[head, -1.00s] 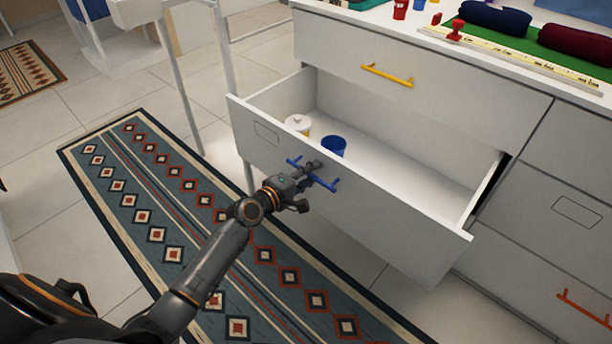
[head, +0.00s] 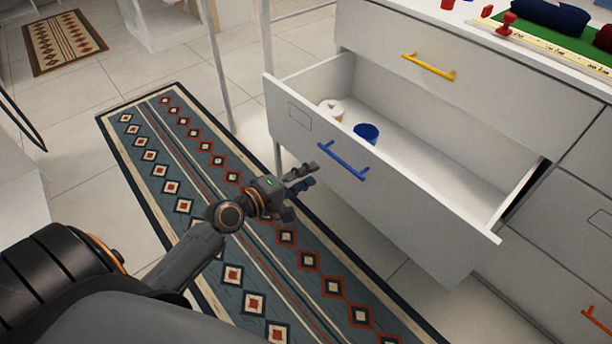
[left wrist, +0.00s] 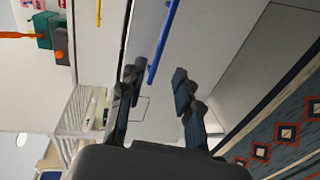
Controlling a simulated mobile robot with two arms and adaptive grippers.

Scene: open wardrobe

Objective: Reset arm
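My left gripper (head: 304,178) is open and empty in the head view, just left of the blue handle (head: 343,162) and apart from it. In the left wrist view its two fingers (left wrist: 157,92) are spread, with the blue handle (left wrist: 163,42) ahead of them. The handle is on the front of a white drawer (head: 400,205), which stands pulled open. My right gripper is not in view.
A blue cup (head: 367,133) and a white roll-like item (head: 331,109) are inside the open drawer. A closed drawer with a yellow handle (head: 428,67) is above. A patterned rug (head: 180,150) covers the floor beside the drawer.

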